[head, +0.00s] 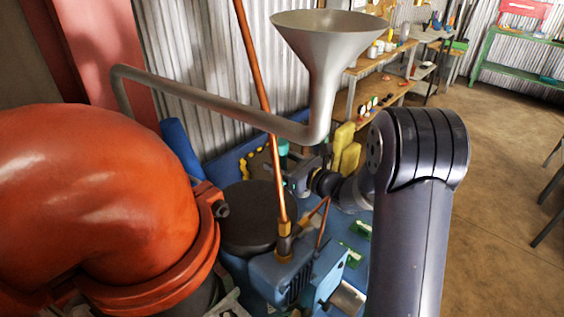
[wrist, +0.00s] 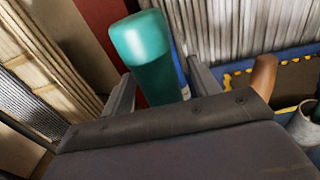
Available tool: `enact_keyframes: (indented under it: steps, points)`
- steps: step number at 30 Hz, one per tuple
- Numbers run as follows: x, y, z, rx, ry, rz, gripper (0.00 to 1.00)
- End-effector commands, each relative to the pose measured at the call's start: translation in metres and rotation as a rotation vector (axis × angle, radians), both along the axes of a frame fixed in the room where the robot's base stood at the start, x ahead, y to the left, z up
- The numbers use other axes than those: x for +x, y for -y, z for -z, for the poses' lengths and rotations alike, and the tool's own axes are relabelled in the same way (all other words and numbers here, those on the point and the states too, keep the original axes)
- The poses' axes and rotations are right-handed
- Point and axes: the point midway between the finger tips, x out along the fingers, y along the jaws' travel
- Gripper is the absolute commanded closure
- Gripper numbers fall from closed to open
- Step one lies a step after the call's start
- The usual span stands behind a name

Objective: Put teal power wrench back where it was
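The teal power wrench shows in the wrist view as a teal rounded cylinder (wrist: 148,55) standing up between the two fingers of my gripper (wrist: 160,92). It fills the gap, and the fingers appear closed on its two sides. Its lower part is hidden behind the gripper body. In the head view a small teal piece (head: 283,148) shows just beyond my gripper (head: 292,172), above the blue bench area. Most of the wrench is hidden there by the gripper and the pipework.
A large orange pipe elbow (head: 100,190) fills the left. A grey funnel (head: 325,60) with a bent pipe and a thin copper pipe (head: 262,110) stand close to my arm. A dark round lid (head: 255,215) and blue machine (head: 290,275) lie below.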

Motion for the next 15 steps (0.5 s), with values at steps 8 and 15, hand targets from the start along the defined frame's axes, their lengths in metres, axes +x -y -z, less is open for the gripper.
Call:
enact_keyframes:
  steps: [8, 15]
  points:
    - [-0.002, 0.002, -0.001, 0.000, 0.000, 0.001, 0.42]
    - [-0.030, 0.034, -0.001, 0.000, 0.000, 0.006, 0.42]
